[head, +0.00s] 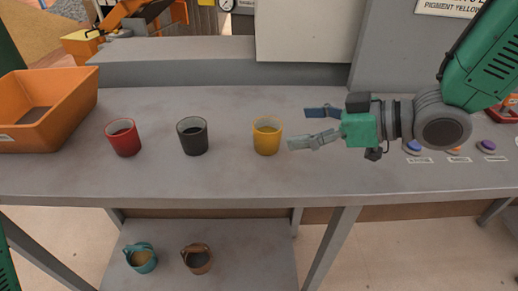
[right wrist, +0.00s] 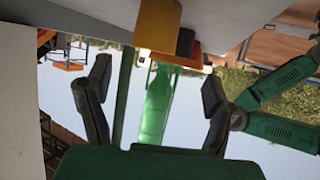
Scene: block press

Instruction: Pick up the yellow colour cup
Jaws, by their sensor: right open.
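The yellow cup (head: 267,136) stands upright on the grey table, rightmost of three cups in the head view. It also shows at the top of the right wrist view (right wrist: 159,27), ahead of my fingers. My right gripper (head: 312,127) is open and empty. It lies level just to the right of the yellow cup, fingers pointing left toward it, with a small gap in the picture. In the right wrist view my right gripper (right wrist: 155,98) has its two fingers spread wide. My left gripper is not in view.
A black cup (head: 193,137) and a red cup (head: 123,138) stand to the left, with an orange bin (head: 45,112) beyond them. Coloured buttons (head: 488,146) sit on the right of the table (head: 230,182). Two small pots, teal (head: 141,258) and brown (head: 196,259), stand on the lower shelf.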

